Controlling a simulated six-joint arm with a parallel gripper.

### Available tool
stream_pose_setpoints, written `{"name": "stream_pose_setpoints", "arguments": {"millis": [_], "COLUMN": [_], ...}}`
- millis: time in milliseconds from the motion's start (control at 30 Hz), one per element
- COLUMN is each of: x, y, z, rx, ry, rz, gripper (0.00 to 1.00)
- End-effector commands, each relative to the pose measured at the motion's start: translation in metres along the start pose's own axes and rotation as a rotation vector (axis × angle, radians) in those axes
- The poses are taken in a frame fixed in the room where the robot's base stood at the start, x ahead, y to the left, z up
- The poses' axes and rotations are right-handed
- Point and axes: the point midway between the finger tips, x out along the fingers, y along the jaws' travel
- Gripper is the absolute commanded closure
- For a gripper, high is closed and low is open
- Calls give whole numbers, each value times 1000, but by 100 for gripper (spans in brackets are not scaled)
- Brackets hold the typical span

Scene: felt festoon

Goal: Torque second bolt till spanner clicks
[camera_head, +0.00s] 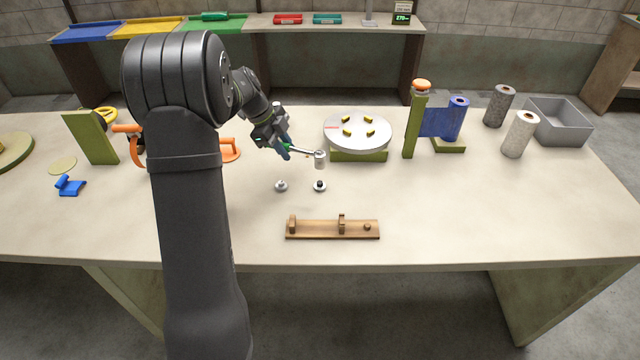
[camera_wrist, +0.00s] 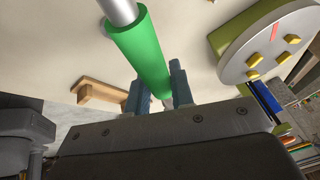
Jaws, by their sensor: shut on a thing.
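My gripper (camera_head: 284,150) is shut on the green handle of the spanner (camera_head: 303,150). In the wrist view, the green handle (camera_wrist: 140,50) lies between the two blue fingers (camera_wrist: 158,90), and its metal shaft leads away at the top. The spanner reaches right to a pale metal cylinder-shaped head (camera_head: 320,159). This head appears above the right bolt (camera_head: 320,186), with a gap between them in the picture. The right bolt has a dark top on a round metal base. The left bolt (camera_head: 281,186) is a silver piece on a round base.
A wooden rack (camera_head: 332,236) lies in front of the bolts. A round turntable (camera_head: 345,136) with yellow blocks stands behind the spanner head. A green post (camera_head: 411,130) and blue roll (camera_head: 456,118) stand to the right. The front right table is clear.

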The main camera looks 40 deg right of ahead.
Motion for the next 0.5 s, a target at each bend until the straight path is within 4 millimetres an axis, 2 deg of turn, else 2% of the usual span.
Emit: {"name": "stream_pose_setpoints", "arguments": {"millis": [267,500], "x": [0,11], "y": [0,2], "z": [0,5], "rx": [0,-1], "ry": [0,1], "rz": [-1,1], "gripper": [100,100]}}
